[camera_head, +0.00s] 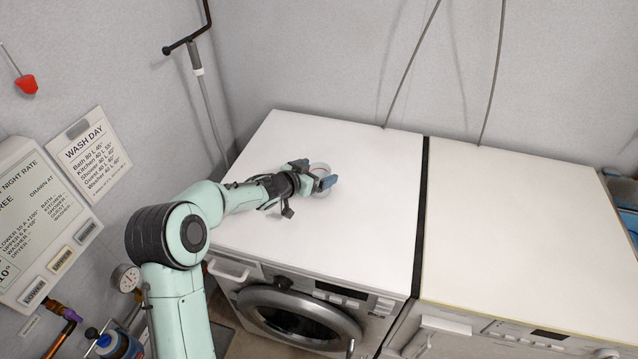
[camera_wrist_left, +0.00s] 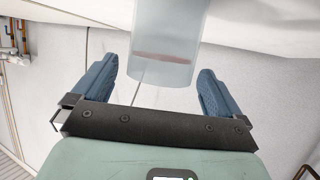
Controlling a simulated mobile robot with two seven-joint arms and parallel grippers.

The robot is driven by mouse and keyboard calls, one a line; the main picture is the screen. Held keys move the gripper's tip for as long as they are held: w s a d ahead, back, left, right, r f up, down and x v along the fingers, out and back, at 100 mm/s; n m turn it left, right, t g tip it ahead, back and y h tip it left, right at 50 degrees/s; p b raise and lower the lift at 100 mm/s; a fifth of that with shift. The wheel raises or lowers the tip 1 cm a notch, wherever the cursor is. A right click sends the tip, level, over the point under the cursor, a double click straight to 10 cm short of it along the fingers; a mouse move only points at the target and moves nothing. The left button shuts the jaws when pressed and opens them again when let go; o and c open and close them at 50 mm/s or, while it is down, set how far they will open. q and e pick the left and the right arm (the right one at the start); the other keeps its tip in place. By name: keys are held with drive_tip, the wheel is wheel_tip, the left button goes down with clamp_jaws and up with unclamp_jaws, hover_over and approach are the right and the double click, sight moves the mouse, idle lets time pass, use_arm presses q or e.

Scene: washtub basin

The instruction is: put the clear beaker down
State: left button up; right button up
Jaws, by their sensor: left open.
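The clear beaker (camera_head: 320,170) stands on the white top of the left machine (camera_head: 350,220), between my left gripper's fingers. In the left wrist view the beaker (camera_wrist_left: 165,45) is see-through, with a reddish band near one end. My left gripper (camera_head: 317,176) is open, with a blue finger on each side of the beaker. In the left wrist view there are gaps between the fingers (camera_wrist_left: 158,88) and the beaker's sides. My right gripper is not in either view.
A second white-topped machine (camera_head: 530,230) stands to the right, past a dark gap (camera_head: 421,215). The top around the beaker is otherwise bare. A grey pipe (camera_head: 207,110) runs down the wall at the left. Wall signs (camera_head: 92,155) hang further left.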

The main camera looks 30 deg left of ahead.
sight(326, 167)
use_arm(q)
drive_tip(key=x, duration=0.3)
drive_tip(key=shift+w, duration=0.3)
drive_tip(key=shift+s, duration=0.1)
drive_tip(key=shift+c, duration=0.3)
drive_tip(key=c, duration=1)
